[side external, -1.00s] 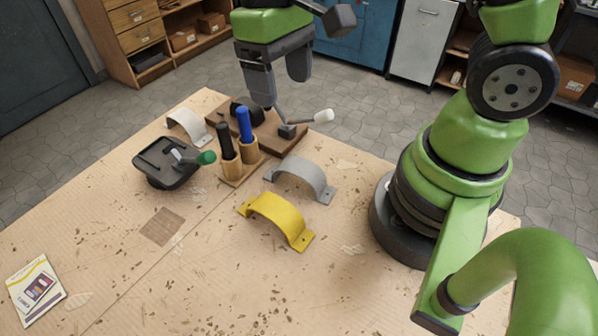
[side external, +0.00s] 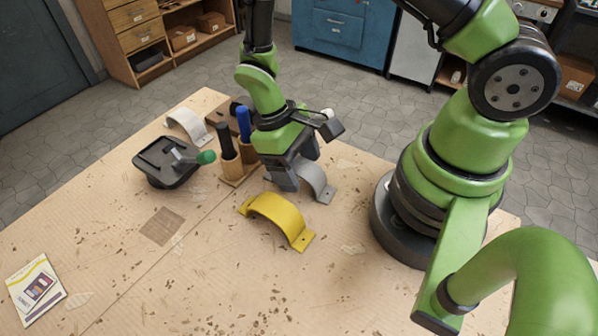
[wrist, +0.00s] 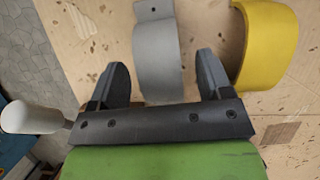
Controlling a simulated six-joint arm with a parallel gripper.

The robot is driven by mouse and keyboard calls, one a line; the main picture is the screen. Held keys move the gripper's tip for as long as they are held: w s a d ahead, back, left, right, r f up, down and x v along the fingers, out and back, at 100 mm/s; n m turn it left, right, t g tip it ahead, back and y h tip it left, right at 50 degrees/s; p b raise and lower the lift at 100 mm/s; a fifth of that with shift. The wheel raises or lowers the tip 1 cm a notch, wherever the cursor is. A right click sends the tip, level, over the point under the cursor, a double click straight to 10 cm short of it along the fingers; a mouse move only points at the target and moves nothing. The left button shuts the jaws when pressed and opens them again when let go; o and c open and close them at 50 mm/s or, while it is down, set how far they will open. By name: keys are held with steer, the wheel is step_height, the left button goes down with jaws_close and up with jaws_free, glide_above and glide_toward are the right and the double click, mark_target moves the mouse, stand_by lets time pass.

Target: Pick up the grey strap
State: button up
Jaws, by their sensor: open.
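The grey strap (side external: 316,178) is an arched band with flat holed end tabs, standing on the bench to the right of my gripper's body in the side view. My gripper (side external: 286,178) is low over its left part and hides much of it. In the wrist view the grey strap (wrist: 157,52) runs between the two open fingers of my gripper (wrist: 162,76), with a gap on both sides. I cannot tell whether either finger touches it.
The yellow strap (side external: 273,216) stands close by, just beyond the right finger in the wrist view. A holder (side external: 237,170) with black and blue handles is left of my gripper. A dark stand (side external: 160,165) and a white strap (side external: 188,124) are farther left.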

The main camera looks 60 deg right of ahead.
steer(key=shift+x, duration=1.15)
steer(key=c, duration=1)
